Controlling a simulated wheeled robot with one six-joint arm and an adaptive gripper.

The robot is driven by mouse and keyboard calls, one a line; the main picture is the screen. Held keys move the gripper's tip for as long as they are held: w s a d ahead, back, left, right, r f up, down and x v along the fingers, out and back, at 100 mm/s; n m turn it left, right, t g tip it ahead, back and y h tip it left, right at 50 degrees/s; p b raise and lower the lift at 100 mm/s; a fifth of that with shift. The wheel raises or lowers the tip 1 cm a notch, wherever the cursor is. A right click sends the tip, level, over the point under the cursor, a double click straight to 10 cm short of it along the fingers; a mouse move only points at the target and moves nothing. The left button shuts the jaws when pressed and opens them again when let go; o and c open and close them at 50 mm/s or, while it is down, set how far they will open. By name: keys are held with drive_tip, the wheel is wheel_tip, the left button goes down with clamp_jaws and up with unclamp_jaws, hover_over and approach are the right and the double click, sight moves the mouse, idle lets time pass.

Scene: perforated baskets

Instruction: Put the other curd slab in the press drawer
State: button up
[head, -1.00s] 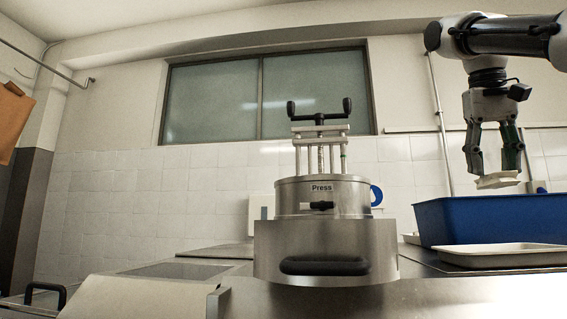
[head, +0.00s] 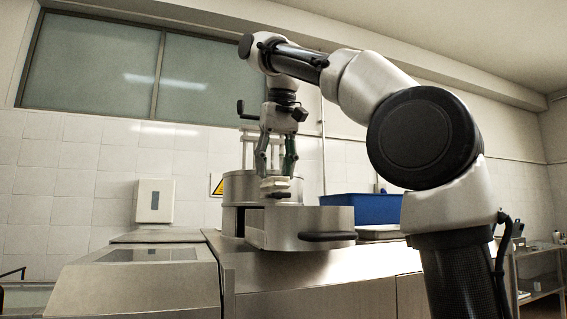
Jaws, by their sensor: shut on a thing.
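My gripper (head: 275,172) points down and is shut on a pale curd slab (head: 275,186). The slab is just above the open press drawer (head: 315,224), over its back left part as seen here. The drawer is steel with a black handle and is pulled out of the press (head: 234,186). The press is a round steel body with a screw frame on top, partly hidden behind my gripper. The inside of the drawer is hidden by its walls, so I cannot tell what lies in it or whether the slab touches it.
A blue crate (head: 359,207) stands behind and right of the drawer, with a tray (head: 379,232) in front of it. The steel counter (head: 325,268) runs below the drawer. A wall dispenser (head: 155,200) is at the left.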

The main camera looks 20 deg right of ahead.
drive_tip(key=shift+f, duration=4.5)
drive_tip(key=o, duration=1.1)
drive_tip(key=shift+r, duration=4)
